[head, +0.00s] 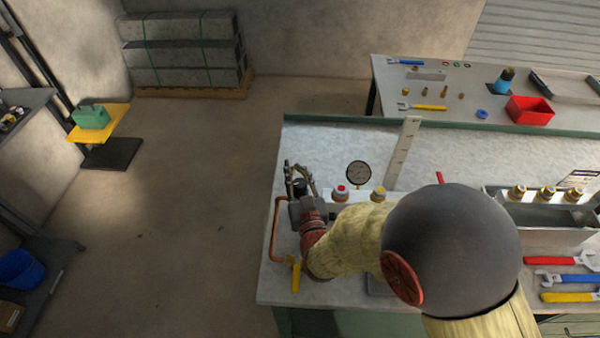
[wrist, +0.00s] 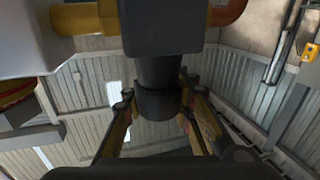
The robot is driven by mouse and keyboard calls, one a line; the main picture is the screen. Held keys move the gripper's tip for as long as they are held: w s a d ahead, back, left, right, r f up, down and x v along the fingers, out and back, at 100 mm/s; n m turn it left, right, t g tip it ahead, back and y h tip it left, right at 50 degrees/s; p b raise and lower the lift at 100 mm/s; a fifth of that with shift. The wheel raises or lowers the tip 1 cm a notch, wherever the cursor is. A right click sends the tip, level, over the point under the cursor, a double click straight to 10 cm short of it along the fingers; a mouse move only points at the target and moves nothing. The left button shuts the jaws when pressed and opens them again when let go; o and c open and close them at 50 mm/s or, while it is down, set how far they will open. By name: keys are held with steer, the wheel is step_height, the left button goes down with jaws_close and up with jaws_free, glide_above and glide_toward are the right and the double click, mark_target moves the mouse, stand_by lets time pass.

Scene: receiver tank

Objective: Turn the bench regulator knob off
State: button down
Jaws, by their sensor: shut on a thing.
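The black bench regulator knob (wrist: 158,100) hangs below a dark regulator body (wrist: 160,28) in the wrist view. My gripper (wrist: 157,118) has a finger on each side of the knob and is shut on it. In the head view my gripper (head: 300,182) is at the left part of the near bench, beside the copper pipe. There the knob is a small dark shape (head: 300,187) between the fingers, mostly hidden. I cannot read the knob's setting. My arm covers part of the bench to the right.
A round gauge (head: 358,173) and brass fittings (head: 378,194) stand right of my gripper. A copper pipe (head: 277,222) and a yellow handle (head: 295,277) are near the bench's left edge. Wrenches (head: 563,279) lie at right. The floor (head: 190,200) left of the bench is clear.

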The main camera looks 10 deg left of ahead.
mark_target(305, 187)
steer(key=n+g+y+b, duration=0.1)
steer(key=y, duration=0.1)
steer(key=n+g+y+b, duration=0.1)
steer(key=n+y, duration=0.1)
steer(key=shift+s+a+f+y, duration=0.1)
steer(key=shift+s+a+y, duration=0.1)
steer(key=shift+a+y, duration=0.15)
steer(key=shift+s+a+n+g+y+b, duration=0.25)
steer(key=shift+n+g+y, duration=0.55)
steer(key=shift+g+y, duration=0.05)
steer(key=shift+s+a+n+g+y+b, duration=0.2)
steer(key=shift+a+n+g+y, duration=0.05)
steer(key=shift+n+g+y, duration=0.6)
steer(key=shift+a+r, duration=0.1)
steer(key=shift+r, duration=0.1)
steer(key=c, duration=1.4)
jaws_free()
steer(key=shift+g, duration=0.3)
steer(key=shift+f, duration=0.1)
steer(key=v, duration=1.2)
steer(key=shift+s+f, duration=0.1)
steer(key=shift+f, duration=0.05)
